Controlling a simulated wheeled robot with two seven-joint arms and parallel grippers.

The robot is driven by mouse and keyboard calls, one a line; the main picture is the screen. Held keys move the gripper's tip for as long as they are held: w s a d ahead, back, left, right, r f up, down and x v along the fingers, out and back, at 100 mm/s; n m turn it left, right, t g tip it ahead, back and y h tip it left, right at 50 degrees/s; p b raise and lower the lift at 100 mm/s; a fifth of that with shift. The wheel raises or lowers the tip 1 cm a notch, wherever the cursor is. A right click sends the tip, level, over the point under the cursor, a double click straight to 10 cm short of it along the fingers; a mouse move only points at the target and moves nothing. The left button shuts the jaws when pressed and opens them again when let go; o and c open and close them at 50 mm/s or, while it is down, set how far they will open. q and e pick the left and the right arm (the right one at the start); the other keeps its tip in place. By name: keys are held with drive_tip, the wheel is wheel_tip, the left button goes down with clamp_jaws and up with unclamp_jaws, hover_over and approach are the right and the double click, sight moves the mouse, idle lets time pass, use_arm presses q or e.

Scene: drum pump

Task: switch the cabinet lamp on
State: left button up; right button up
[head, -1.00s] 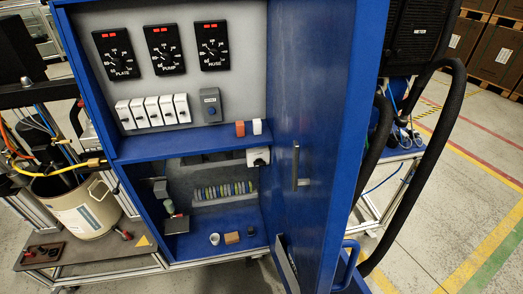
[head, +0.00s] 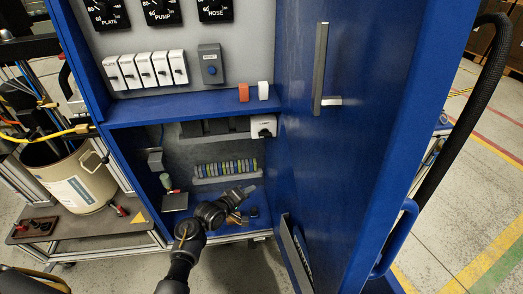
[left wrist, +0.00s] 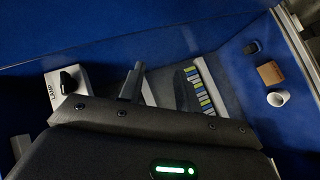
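The lamp switch (head: 263,127) is a white box with a black knob, on the back wall of the cabinet's lower compartment, at its upper right. In the left wrist view the switch, marked LAMP (left wrist: 50,88), is at the left, its black knob (left wrist: 70,80) pointing toward the view's middle. My left gripper (head: 248,189) is inside the lower compartment, below the switch and apart from it. In the left wrist view its two dark fingers (left wrist: 160,80) stand apart with nothing seen between them. The lamp itself does not show. My right gripper is not in view.
The open blue door (head: 350,140) stands to the right. A coloured terminal strip (head: 225,168) is behind my left gripper. A white cup (left wrist: 279,98) and a brown block (left wrist: 270,72) lie on the compartment floor.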

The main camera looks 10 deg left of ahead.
sight(263, 137)
use_arm(q)
drive_tip(key=w+a+r+n+t+h+b, duration=0.1)
drive_tip(key=w+r+n+t, duration=0.15)
drive_tip(key=r, duration=0.55)
drive_tip(key=w+a+r+n+t+b, duration=0.1)
drive_tip(key=w+r+b, duration=0.15)
drive_tip(key=r, duration=0.55)
drive_tip(key=shift+m, duration=0.35)
drive_tip(key=x, duration=0.9)
drive_tip(key=shift+w+d, duration=0.15)
drive_tip(key=shift+w, duration=0.15)
drive_tip(key=shift+w+d, duration=0.15)
drive_tip(key=shift+w, duration=0.25)
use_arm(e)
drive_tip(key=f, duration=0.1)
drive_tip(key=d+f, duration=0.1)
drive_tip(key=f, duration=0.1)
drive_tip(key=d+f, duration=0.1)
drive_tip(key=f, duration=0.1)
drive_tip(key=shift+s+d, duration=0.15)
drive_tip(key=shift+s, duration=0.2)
use_arm(q)
clamp_jaws()
